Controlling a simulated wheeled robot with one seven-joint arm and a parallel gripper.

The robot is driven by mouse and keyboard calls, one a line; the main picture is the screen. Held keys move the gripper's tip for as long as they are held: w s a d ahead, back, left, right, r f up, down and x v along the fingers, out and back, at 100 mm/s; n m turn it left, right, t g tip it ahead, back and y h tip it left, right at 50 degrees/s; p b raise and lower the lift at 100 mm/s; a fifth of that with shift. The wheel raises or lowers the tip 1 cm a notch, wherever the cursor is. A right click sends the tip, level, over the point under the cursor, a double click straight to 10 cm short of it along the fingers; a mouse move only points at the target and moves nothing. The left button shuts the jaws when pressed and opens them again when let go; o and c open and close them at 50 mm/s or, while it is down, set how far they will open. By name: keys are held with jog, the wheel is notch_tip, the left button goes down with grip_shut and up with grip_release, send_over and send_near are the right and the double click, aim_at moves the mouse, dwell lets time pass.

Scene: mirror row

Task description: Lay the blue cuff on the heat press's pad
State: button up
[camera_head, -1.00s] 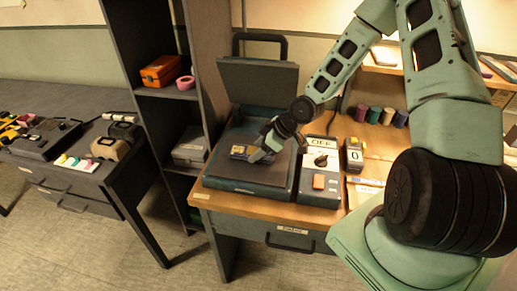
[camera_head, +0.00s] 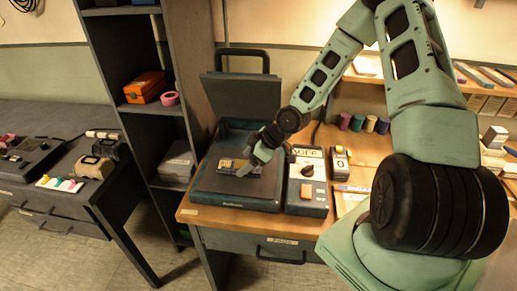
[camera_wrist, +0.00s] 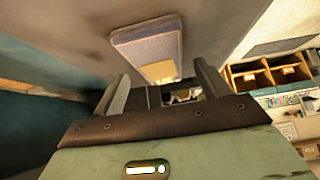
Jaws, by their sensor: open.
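The heat press (camera_head: 235,202) stands on the wooden bench with its lid (camera_head: 243,100) raised. A small dark, flat piece with yellow marks (camera_head: 238,168), which I take to be the blue cuff, lies on the dark pad (camera_head: 215,182). The wrist view shows it as a grey-blue slab with a yellow patch (camera_wrist: 148,44), just beyond the fingertips. My gripper (camera_head: 257,162) is low over the pad at the piece's right side. In the wrist view my gripper (camera_wrist: 162,70) has its fingers spread with nothing clearly between them. Whether a finger touches the piece I cannot tell.
A control box (camera_head: 307,190) with a dark knob and orange button stands right of the press. A tape dispenser (camera_head: 340,165) and several thread spools (camera_head: 358,122) are beyond it. A tall dark shelf (camera_head: 150,108) stands close on the left.

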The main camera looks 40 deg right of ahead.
jog(key=p+v, duration=0.3)
jog(key=v, duration=0.8)
jog(key=s+a+r+g+h, duration=0.1)
jog(key=s+a+r, duration=0.3)
jog(key=s+a, duration=0.3)
jog(key=s+a+r+m+g+h, duration=0.1)
jog(key=s+a+r+g+h, duration=0.1)
jog(key=s+a+r, duration=0.3)
jog(key=s+a+r+g+h, duration=0.1)
jog(key=s+a+r, duration=0.3)
jog(key=s+a, duration=0.6)
jog(key=a+g, duration=0.1)
jog(key=a, duration=0.2)
jog(key=shift+s+r+h, duration=0.25)
jog(key=shift+h, duration=0.15)
